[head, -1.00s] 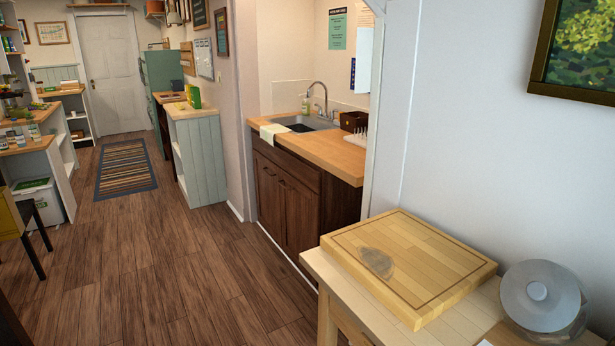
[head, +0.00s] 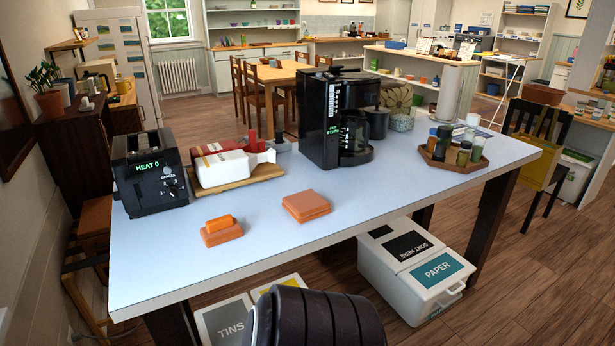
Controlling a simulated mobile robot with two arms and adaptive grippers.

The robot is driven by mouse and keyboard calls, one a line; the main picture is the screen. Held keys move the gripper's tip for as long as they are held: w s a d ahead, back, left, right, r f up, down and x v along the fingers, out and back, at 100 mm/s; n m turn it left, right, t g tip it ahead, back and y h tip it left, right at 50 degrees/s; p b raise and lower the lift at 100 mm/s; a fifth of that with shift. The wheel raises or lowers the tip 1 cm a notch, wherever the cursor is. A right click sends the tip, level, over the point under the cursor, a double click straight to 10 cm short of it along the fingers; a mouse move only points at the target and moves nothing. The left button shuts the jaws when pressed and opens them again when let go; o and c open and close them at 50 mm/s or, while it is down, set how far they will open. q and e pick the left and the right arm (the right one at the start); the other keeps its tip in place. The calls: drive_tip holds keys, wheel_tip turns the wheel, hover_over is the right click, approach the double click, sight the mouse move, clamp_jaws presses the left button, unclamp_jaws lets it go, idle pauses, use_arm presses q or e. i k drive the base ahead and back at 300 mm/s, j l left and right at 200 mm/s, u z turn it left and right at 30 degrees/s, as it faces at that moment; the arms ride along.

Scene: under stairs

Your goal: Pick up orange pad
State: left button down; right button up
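Two groups of orange pads lie on the light blue-grey table (head: 370,225). A square orange pad stack (head: 306,205) lies flat near the middle of the tabletop. To its left, another orange pad (head: 221,235) lies closer to the front edge, with a smaller, brighter orange block (head: 220,222) on top. Which one is the task's orange pad I cannot tell. Neither gripper shows. A dark rounded part at the bottom centre looks like part of my own arm, below the table's front edge.
A black toaster (head: 150,180), a wooden tray (head: 235,181) with red and white items, and a coffee maker (head: 325,130) stand behind the pads. A wooden tray (head: 450,162) holds jars at right. White bins (head: 415,270) sit under the table.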

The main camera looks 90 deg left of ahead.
sight(218, 231)
drive_tip(key=u, duration=3.3)
drive_tip(key=z, duration=3.55)
drive_tip(key=u, duration=3.55)
